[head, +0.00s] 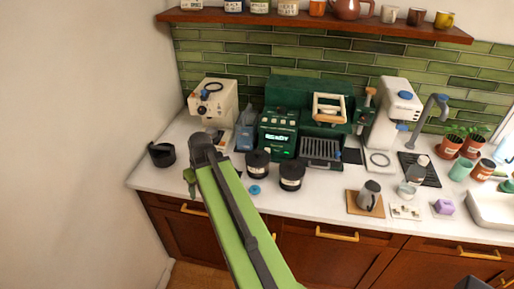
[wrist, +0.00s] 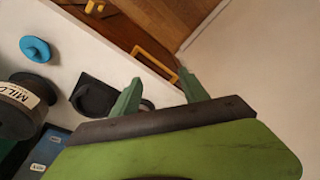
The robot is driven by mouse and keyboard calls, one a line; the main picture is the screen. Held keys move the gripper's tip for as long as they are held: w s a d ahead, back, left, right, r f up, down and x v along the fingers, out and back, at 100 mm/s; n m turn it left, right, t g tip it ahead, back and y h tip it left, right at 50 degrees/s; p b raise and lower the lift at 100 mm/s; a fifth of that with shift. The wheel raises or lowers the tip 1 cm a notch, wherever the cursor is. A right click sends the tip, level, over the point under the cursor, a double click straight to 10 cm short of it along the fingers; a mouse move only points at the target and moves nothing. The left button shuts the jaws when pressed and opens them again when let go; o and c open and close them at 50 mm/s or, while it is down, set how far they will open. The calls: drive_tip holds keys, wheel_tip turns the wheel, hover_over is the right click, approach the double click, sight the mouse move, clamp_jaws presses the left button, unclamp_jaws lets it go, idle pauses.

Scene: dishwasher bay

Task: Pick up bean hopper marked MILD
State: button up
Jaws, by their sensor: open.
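The bean hopper marked MILD (wrist: 22,108) is a dark round container with a white label, cut by the left edge of the wrist view. In the head view it appears to be the left one of two black hoppers (head: 257,165) on the counter, though its label is not readable there. My gripper (wrist: 159,78) is open, with its green fingers apart and nothing between them. In the head view my gripper (head: 190,177) is to the left of the hoppers, apart from them, and partly hidden by my arm.
A blue round piece (head: 254,190) lies in front of the hoppers. The second black hopper (head: 292,177) stands close on the right. A green coffee machine (head: 279,133) is behind, a black cup (head: 161,154) at left. A dark square item (wrist: 92,95) lies near my fingers.

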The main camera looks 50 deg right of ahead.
drive_tip(key=s+d+r+m+t+p, duration=0.1)
drive_tip(key=s+d+r+p, duration=0.2)
drive_tip(key=d+r+p, duration=0.75)
drive_tip(key=t+h+p, duration=0.1)
drive_tip(key=h+p, duration=0.1)
drive_tip(key=p, duration=0.2)
approach(258, 153)
drive_tip(key=f+b, duration=0.1)
drive_tip(key=b, duration=0.2)
drive_tip(key=f+b, duration=0.1)
drive_tip(key=b, duration=0.3)
drive_tip(key=w+d+b, duration=0.1)
drive_tip(key=b, duration=0.3)
drive_tip(key=shift+f+m, duration=0.3)
drive_tip(key=shift+f, duration=0.1)
drive_tip(key=shift+r, duration=0.1)
drive_tip(key=b+x, duration=0.5)
drive_tip(key=shift+a+f, duration=0.2)
drive_tip(key=shift+f, duration=0.1)
drive_tip(key=shift+r, duration=0.2)
drive_tip(key=shift+s, duration=0.1)
drive_tip(key=shift+c, duration=0.4)
clamp_jaws()
